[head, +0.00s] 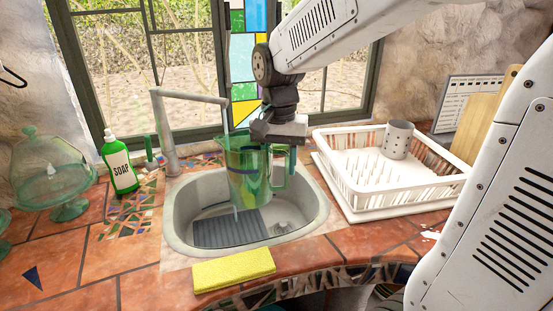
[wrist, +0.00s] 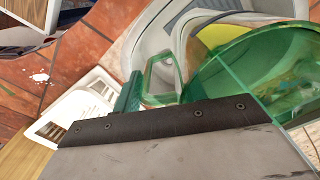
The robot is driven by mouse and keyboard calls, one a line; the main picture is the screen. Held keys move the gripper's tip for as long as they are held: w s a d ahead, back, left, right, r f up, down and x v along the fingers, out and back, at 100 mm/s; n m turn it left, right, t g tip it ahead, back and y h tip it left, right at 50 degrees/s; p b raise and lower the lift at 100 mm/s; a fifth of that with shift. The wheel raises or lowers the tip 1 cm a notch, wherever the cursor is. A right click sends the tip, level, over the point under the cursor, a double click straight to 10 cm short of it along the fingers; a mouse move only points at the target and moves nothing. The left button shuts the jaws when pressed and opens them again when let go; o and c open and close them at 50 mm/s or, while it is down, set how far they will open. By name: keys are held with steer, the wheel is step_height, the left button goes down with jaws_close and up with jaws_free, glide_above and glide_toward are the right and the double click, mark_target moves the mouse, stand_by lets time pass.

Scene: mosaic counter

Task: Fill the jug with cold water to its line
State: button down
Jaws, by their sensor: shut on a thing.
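A clear green jug (head: 245,172) is held upright over the sink (head: 180,215), under the spout of the grey tap (head: 190,97). A dark band (head: 240,172) crosses its side. A thin pale stream runs from the spout to the jug's mouth; a pale streak also shows below the jug. I cannot tell the water level. My gripper (head: 278,133) is shut on the jug at its upper right side. In the wrist view the jug's open mouth (wrist: 262,75) and handle (wrist: 150,75) show beside my gripper; the fingertips are mostly hidden. A green lever (head: 149,148) stands left of the tap.
A white dish rack (head: 385,195) with a grey holder (head: 397,140) stands right of the sink. A yellow sponge (head: 234,270) lies at the front edge. A green soap bottle (head: 120,168) and glass domed stand (head: 65,175) are on the left. Windows stand behind.

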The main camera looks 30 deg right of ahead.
steer(key=w+f, duration=0.2)
steer(key=w, duration=0.5)
steer(key=shift+d+f, duration=0.15)
steer(key=shift+f, duration=0.2)
steer(key=shift+w, duration=0.1)
steer(key=w, duration=0.8)
steer(key=shift+w, duration=0.35)
steer(key=shift+w+d+r, duration=0.1)
steer(key=shift+r, duration=0.1)
stand_by(5.5)
